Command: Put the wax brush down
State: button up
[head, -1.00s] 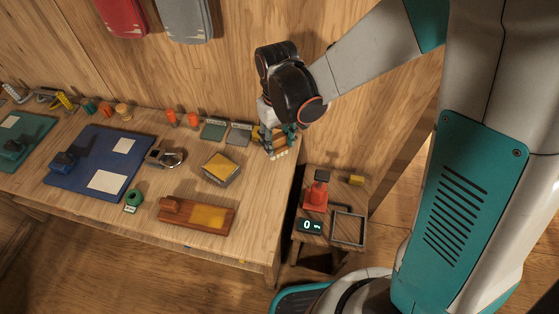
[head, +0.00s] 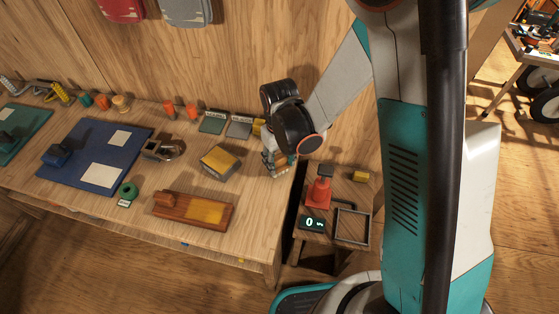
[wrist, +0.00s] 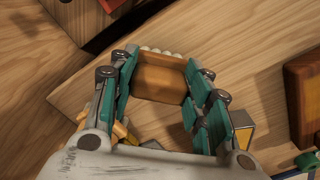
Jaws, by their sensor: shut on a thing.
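The wax brush (wrist: 160,82) is a brown wooden block with a row of pale bristles along one edge. My gripper (head: 279,158) is shut on it, and in the wrist view the teal-padded fingers stand on either side of the block. The brush also shows in the head view (head: 282,172), low over the right end of the wooden workbench (head: 252,205). I cannot tell whether it touches the top. Part of the brush is hidden by the fingers.
A grey box with a yellow top (head: 220,161) and a wooden board with a yellow patch (head: 193,210) lie left of my gripper. A small side stand right of the bench holds a red device (head: 318,193), a display (head: 312,223) and an empty square tray (head: 352,226).

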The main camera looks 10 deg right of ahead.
aim_at(280, 159)
jog(key=shift+f, duration=0.1)
jog(key=o, duration=1)
jog(key=shift+o, duration=0.2)
notch_tip(280, 159, up, 12)
jog(key=p, duration=0.4)
jog(key=shift+r+p, duration=0.2)
jog(key=shift+p, duration=0.15)
